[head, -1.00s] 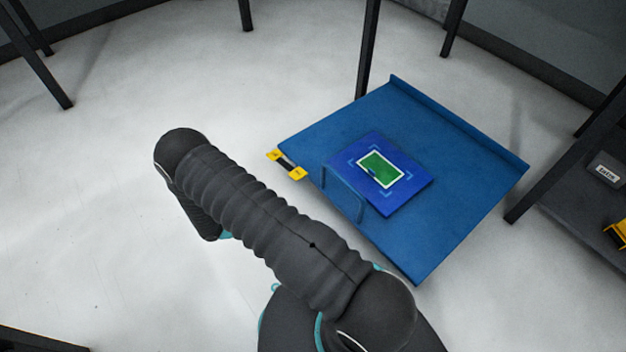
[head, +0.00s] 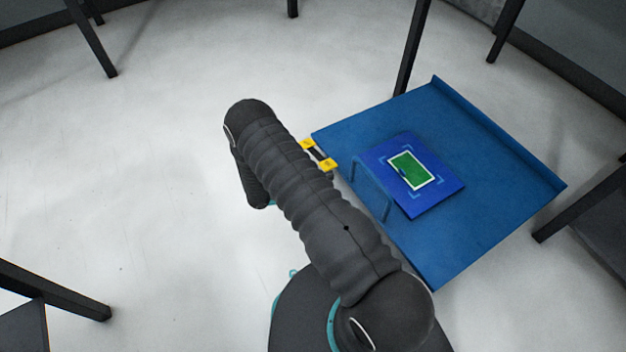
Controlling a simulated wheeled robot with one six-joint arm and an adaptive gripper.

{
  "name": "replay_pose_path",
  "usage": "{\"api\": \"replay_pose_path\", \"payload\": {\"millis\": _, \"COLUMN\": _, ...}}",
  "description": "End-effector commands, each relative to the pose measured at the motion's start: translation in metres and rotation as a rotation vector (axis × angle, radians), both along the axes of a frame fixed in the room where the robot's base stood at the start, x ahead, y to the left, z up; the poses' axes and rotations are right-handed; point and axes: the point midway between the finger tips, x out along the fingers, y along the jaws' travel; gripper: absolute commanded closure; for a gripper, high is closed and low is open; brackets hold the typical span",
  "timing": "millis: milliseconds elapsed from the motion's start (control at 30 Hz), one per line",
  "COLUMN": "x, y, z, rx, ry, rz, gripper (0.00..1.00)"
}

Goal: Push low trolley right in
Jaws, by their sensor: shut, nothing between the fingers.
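The low trolley (head: 505,190) is a flat blue platform on the pale floor, right of the middle in the head view. It has a raised lip along its far right edge and a thin blue loop handle (head: 372,190) near its left side. A darker blue panel with a green, white-bordered rectangle (head: 411,170) lies on the platform. My dark ribbed arm reaches up left of the trolley, then bends down. My gripper is hidden beyond the arm, so its contact with the trolley cannot be seen.
A yellow-and-black piece (head: 318,155) is at the trolley's left edge. A dark post (head: 411,50) stands by its far corner, and a dark frame leg (head: 580,205) is close on the right. Another dark leg (head: 60,290) is lower left. Floor left of my arm is clear.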

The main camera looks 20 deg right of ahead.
Motion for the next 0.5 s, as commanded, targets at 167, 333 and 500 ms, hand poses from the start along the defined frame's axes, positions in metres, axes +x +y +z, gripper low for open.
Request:
{"api": "replay_pose_path", "payload": {"millis": 167, "x": 0.001, "y": -0.032, "z": 0.001, "rx": 0.0, "ry": 0.001, "rz": -0.003, "gripper": 1.0}}
{"api": "replay_pose_path", "payload": {"millis": 333, "x": 0.001, "y": -0.05, "z": 0.0, "rx": 0.0, "ry": 0.0, "rz": -0.003, "gripper": 1.0}}
{"api": "replay_pose_path", "payload": {"millis": 500, "x": 0.002, "y": -0.057, "z": 0.0, "rx": 0.0, "ry": 0.0, "rz": 0.0, "gripper": 1.0}}
